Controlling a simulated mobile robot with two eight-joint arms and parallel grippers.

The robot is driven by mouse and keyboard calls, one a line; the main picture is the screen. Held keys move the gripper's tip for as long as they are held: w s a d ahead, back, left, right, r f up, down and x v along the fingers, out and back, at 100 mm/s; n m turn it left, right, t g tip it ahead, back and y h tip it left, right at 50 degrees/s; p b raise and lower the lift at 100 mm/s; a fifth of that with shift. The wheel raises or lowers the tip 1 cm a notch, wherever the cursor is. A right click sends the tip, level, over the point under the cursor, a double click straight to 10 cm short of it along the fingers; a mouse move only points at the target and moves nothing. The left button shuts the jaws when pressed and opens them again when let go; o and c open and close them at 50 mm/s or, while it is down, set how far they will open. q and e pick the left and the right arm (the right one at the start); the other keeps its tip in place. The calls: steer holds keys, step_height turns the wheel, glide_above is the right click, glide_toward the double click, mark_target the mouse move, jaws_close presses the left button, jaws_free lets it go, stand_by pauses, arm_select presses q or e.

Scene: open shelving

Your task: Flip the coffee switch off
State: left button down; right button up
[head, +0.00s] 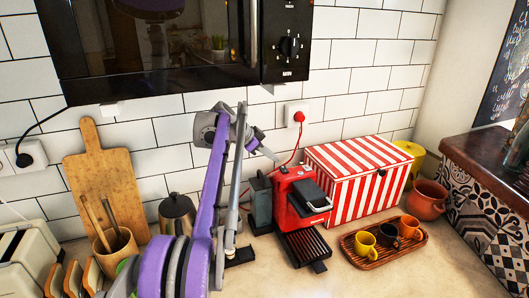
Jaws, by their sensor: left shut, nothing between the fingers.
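The red coffee machine (284,207) stands on the counter below the wall socket, with a black drip tray (303,246) in front. Its switch is too small to make out. My left gripper (271,156) is shut and empty. In the picture its tip shows just above the back of the machine's top; I cannot tell whether it touches. My left arm rises from the bottom and hides part of the counter left of the machine. My right gripper is not in view.
A red-and-white striped box (347,188) is right of the machine. A wooden tray (376,262) holds small cups in front of the box. A kettle (177,213) stands behind my arm. A black microwave (190,45) hangs above. A red cord runs from the socket (297,113).

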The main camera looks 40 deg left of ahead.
mark_target(284, 169)
arm_select(q)
steer(key=shift+x, duration=1.85)
